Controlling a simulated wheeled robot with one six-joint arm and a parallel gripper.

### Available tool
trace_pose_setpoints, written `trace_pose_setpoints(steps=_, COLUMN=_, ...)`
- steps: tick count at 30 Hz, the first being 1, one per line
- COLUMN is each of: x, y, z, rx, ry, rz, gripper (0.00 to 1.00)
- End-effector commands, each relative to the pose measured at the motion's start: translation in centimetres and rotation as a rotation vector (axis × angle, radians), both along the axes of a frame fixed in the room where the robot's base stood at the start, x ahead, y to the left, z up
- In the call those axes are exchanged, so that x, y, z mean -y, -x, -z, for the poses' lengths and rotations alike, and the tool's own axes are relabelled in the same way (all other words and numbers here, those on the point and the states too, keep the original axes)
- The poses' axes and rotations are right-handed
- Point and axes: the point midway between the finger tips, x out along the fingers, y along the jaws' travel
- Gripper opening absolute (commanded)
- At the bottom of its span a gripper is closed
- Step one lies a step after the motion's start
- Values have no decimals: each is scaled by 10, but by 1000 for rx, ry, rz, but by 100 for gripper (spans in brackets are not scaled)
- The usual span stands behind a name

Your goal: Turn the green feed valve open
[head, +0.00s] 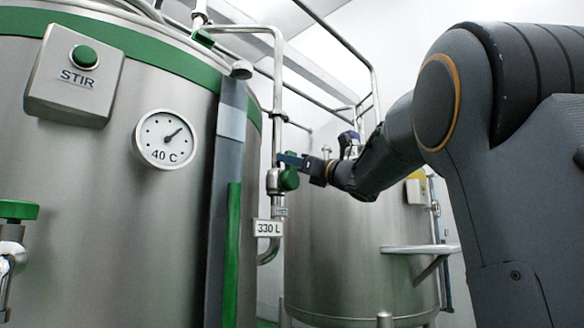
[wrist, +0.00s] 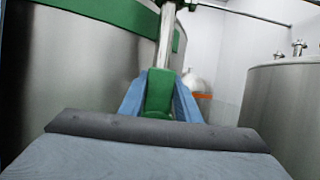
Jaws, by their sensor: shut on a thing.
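The green feed valve's handle (head: 289,180) sits on a vertical steel pipe (head: 278,120) to the right of the large near tank. My gripper (head: 292,161) reaches it from the right, with its blue fingers at the handle. In the wrist view, the green handle (wrist: 159,93) stands between the two blue fingers of my gripper (wrist: 158,100), which are shut on it. The steel pipe rises behind the handle there. The fingers and wrist hide part of the handle, and I cannot tell how far the valve is turned.
The near tank (head: 170,230) carries a STIR button box (head: 75,75), a round gauge (head: 165,139) marked 40 C and a level strip (head: 232,255) with green low down. A 330 L tag (head: 269,228) hangs by the pipe. A second tank (head: 350,255) stands behind.

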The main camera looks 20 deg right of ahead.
Motion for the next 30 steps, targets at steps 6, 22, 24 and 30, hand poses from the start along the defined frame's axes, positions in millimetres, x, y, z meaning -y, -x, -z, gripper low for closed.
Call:
trace_pose_setpoints(steps=6, x=0, y=-1, z=3, rx=-1, ry=12, rz=2, gripper=0)
trace_pose_setpoints(steps=22, x=-1, y=0, z=1, rx=2, ry=10, rz=0, gripper=48)
trace_pose_setpoints(steps=24, x=-1, y=0, z=1, rx=3, ry=10, rz=0, gripper=48)
trace_pose_setpoints(steps=30, x=6, y=13, z=6, rx=3, ry=10, rz=2, gripper=48)
